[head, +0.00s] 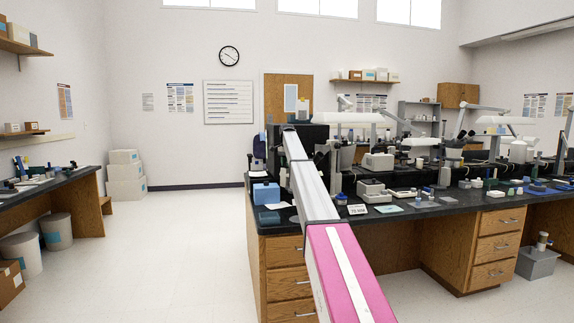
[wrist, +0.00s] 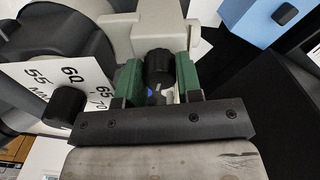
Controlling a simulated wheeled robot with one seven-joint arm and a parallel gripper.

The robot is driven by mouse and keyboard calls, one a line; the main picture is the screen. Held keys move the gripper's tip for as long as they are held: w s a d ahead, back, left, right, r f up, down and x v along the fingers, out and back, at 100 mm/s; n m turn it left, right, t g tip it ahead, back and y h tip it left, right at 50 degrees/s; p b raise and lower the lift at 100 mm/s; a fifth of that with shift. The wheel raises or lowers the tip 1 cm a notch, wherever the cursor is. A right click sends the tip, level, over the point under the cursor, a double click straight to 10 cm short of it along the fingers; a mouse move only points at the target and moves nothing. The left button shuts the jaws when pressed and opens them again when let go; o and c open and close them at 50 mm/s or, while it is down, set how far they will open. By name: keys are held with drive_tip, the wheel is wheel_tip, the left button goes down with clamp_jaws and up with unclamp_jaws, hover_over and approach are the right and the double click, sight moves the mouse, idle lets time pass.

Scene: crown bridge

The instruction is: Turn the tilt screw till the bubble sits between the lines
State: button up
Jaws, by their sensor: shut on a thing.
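In the wrist view my gripper (wrist: 160,90) has its two green-padded fingers on either side of a black ribbed knob (wrist: 158,66), and it is shut on that knob. The knob sits in front of a pale grey block (wrist: 152,28), and I take it for the tilt screw. A small blue spot shows just below the knob, between the fingers; I cannot tell what it is. No bubble or lines can be made out in either view. In the head view my arm reaches over the bench and the gripper is hidden.
In the wrist view a white scale card (wrist: 72,80) with printed numbers and a second black knob (wrist: 66,105) are left of the fingers. A blue box (wrist: 250,22) is at upper right.

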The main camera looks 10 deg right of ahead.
drive_tip(key=n, duration=0.5)
drive_tip(key=shift+n, duration=0.4)
drive_tip(key=n, duration=0.5)
drive_tip(key=shift+d+n, duration=0.1)
drive_tip(key=shift+n, duration=0.3)
drive_tip(key=o, duration=0.6)
drive_tip(key=shift+o, duration=0.2)
drive_tip(key=shift+r, duration=0.15)
